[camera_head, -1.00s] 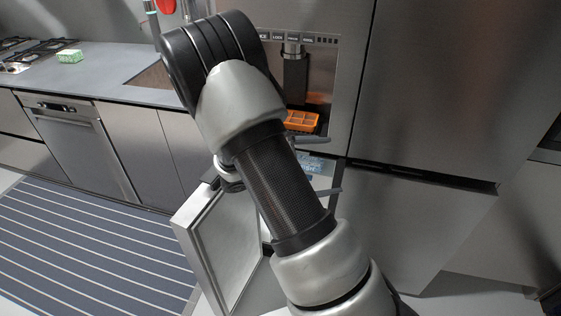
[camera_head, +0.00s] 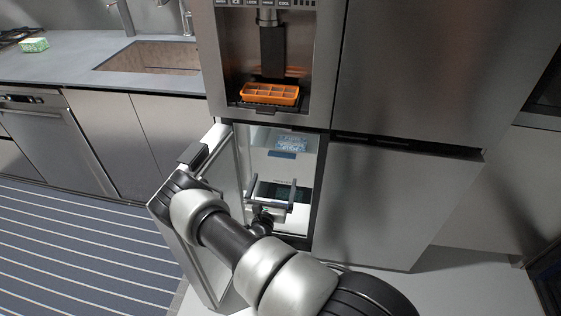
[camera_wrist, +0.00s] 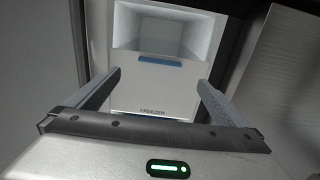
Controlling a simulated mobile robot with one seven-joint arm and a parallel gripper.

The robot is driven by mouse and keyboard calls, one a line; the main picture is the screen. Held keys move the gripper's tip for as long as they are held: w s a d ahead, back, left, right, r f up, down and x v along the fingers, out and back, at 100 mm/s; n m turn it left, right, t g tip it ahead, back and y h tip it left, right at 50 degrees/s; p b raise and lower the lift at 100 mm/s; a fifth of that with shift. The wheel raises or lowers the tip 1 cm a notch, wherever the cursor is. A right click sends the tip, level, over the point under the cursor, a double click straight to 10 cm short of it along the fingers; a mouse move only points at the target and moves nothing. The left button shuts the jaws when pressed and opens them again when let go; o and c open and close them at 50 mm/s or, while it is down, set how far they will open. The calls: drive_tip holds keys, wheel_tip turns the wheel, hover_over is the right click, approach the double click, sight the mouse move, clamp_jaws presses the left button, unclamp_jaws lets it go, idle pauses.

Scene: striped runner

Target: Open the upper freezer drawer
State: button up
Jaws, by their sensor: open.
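The freezer door (camera_head: 205,265) stands open, swung to the left. Inside the compartment is a pale drawer front with a blue strip along its top edge (camera_head: 283,154). In the wrist view the drawer front (camera_wrist: 150,95) bears the word FREEZER, and a pale open space shows above it. My gripper (camera_head: 271,186) is open and empty, in front of the drawer. In the wrist view its fingers (camera_wrist: 159,80) reach up on either side of the drawer front. I cannot tell whether they touch it. My arm and gripper hide the lower part of the compartment.
An orange ice tray (camera_head: 270,94) sits in the dispenser above. The closed steel door (camera_head: 385,210) is at the right. A counter with a sink (camera_head: 150,58) and a striped runner (camera_head: 80,245) lie to the left.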

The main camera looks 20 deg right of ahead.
drive_tip(key=b, duration=0.2)
approach(281, 159)
drive_tip(key=w+d+r, duration=0.3)
drive_tip(key=w, duration=0.1)
drive_tip(key=shift+w+d+r, duration=0.25)
drive_tip(key=shift+d+r, duration=0.1)
drive_tip(key=shift+r, duration=0.05)
